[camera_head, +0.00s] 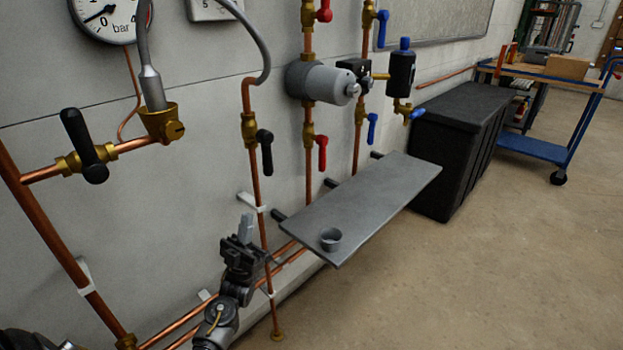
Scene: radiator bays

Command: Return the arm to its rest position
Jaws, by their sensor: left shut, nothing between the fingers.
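My left gripper (245,228) is low in the head view, left of centre, with its arm coming up from the bottom edge. It points upward, its fingers are shut, and nothing shows between them. It is in front of the wall and the copper pipes, to the left of the grey shelf (365,203). I cannot tell whether it touches the thin pipe beside it. My right gripper is not in view.
A small grey cup (330,239) stands on the shelf's near end. Copper pipes with a black-handled valve (88,150), red and blue valve levers and a grey cylinder (320,82) line the wall. A black chest (460,150) and blue trolley (540,150) stand right. Floor at lower right is clear.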

